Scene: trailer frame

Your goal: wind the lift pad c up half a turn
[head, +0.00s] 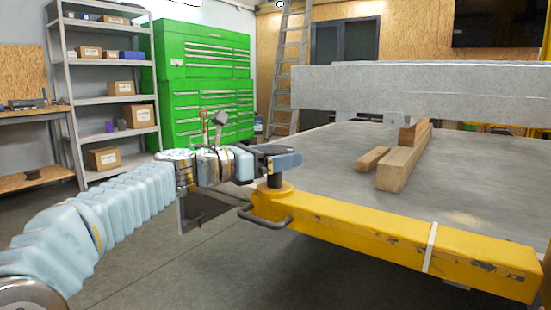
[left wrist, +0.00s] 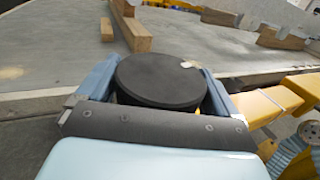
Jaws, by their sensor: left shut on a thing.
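The lift pad (left wrist: 160,82) is a round black disc with a pale mark near its far right edge in the left wrist view. I see no letter on it. My left gripper (left wrist: 160,88) has one blue-grey finger on each side of the pad and is shut on it. In the head view my left gripper (head: 277,159) reaches in level from the left at the pad, above a dark post and yellow collar (head: 272,189) at the near left end of the yellow beam (head: 350,228). The fingers hide most of the pad there. My right gripper is not in view.
A black bar handle (head: 266,221) sticks out of the beam just below the gripper. Wooden blocks (head: 403,164) lie on the grey deck (head: 460,190) behind it, under a thick grey beam (head: 420,92). Green cabinets (head: 205,75) and a shelf rack (head: 105,100) stand further back.

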